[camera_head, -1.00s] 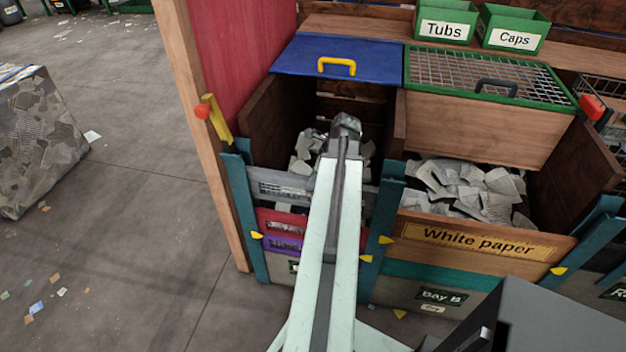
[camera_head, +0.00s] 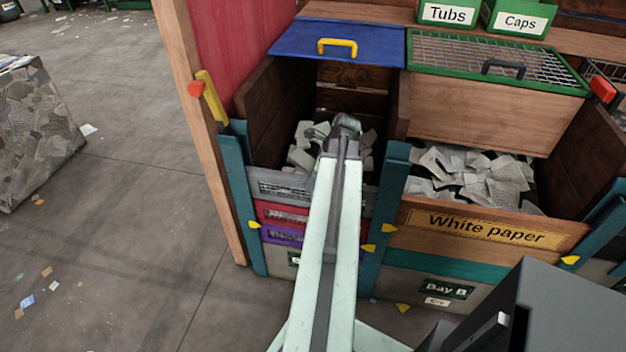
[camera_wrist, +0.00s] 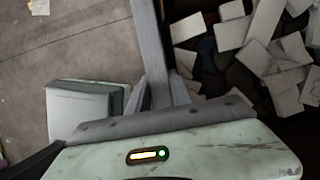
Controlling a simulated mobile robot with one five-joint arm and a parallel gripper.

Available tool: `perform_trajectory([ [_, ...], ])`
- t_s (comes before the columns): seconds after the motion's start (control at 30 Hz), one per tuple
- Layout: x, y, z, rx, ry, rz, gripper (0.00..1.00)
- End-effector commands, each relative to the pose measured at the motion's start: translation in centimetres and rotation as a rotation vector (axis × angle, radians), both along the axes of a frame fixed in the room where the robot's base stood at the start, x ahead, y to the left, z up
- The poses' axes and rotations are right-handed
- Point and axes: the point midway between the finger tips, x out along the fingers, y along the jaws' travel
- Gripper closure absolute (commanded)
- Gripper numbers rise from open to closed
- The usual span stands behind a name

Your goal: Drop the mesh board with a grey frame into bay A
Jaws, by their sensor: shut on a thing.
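The mesh board with a grey frame (camera_head: 283,187) spans the front of the left bay, between two teal posts (camera_head: 238,165) (camera_head: 392,182). It sits just above a red-framed board (camera_head: 282,214), with a purple-framed board (camera_head: 282,236) below. I cannot tell whether the grey board touches the red one. In the wrist view, my gripper (camera_wrist: 158,95) is shut on the grey board (camera_wrist: 148,40), seen edge-on. In the head view my arm hides the gripper and the board's middle. The bay's label (camera_head: 293,259) is mostly hidden by my arm.
Paper scraps (camera_head: 303,150) lie in the left bay behind the board. A blue lid (camera_head: 337,46) with a yellow handle is above it. To the right is Bay B with a "White paper" board (camera_head: 480,228). Open floor (camera_head: 130,230) lies to the left.

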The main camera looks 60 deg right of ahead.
Motion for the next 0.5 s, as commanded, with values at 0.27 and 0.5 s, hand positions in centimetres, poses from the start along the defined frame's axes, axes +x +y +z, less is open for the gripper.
perform_trajectory([
  [0.27, 0.03, 0.01, -0.65, 0.0, -0.001, 0.0, 0.5],
  [0.5, 0.02, 0.01, -0.65, 0.0, 0.0, 0.0, 0.49],
])
